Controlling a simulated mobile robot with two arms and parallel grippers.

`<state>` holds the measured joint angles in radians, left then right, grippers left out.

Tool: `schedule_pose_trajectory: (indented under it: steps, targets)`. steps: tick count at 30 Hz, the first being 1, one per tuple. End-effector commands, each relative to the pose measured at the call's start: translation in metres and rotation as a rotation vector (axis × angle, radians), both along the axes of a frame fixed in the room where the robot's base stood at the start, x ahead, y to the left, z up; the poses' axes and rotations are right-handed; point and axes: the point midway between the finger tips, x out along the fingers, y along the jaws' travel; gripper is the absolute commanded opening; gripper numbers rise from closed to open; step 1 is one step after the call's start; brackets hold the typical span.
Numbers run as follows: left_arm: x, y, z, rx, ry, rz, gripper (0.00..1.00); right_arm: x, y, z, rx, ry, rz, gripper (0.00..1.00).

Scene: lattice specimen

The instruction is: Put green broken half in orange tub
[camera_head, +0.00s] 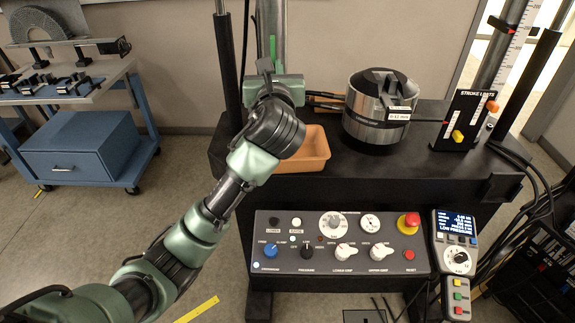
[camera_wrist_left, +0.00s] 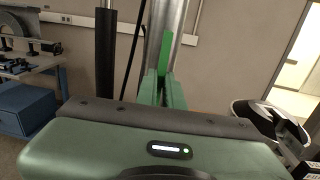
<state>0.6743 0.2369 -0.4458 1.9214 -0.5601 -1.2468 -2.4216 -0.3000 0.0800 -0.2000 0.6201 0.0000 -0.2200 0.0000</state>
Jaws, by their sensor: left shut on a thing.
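The green broken half (camera_head: 273,47) is a thin bright green strip standing upright above my left gripper (camera_head: 267,70). In the left wrist view the strip (camera_wrist_left: 165,52) rises from between the two fingers of the gripper (camera_wrist_left: 163,80), which is shut on its lower end. The orange tub (camera_head: 312,163) sits on the black machine base, below and a little right of the gripper. My left wrist covers the tub's left part, and its inside is only partly seen. My right gripper is not in view.
A vertical steel column (camera_head: 271,22) rises behind the strip, with a black post (camera_head: 227,60) to its left. A round metal grip unit (camera_head: 378,108) stands right of the tub. A control panel (camera_head: 340,242) lies in front. A blue cart (camera_head: 75,150) stands far left.

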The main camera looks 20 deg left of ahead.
Motion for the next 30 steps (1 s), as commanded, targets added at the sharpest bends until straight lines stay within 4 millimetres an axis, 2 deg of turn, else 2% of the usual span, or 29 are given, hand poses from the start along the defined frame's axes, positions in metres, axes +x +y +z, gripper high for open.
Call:
schedule_pose_trajectory:
  steps: [1,5,8,11,21,24,30]
  targets:
    - [0.004,0.000,0.006,0.000,-0.002,0.007,0.00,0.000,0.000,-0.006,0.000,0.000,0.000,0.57]
    - [0.008,0.000,0.017,-0.001,0.005,0.020,0.00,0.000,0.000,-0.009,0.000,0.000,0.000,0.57]
    - [0.010,0.000,0.012,-0.001,0.010,0.024,0.00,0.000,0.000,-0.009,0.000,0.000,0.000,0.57]
    - [0.010,0.000,-0.009,0.000,0.015,0.024,0.00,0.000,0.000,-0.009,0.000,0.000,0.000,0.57]
    - [0.009,0.001,-0.101,0.000,0.015,0.024,0.00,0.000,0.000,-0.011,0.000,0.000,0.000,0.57]
    - [0.009,0.001,-0.120,-0.002,0.012,0.024,0.00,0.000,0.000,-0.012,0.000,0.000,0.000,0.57]
    - [0.009,0.001,-0.138,-0.001,0.008,0.024,0.00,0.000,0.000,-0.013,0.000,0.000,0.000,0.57]
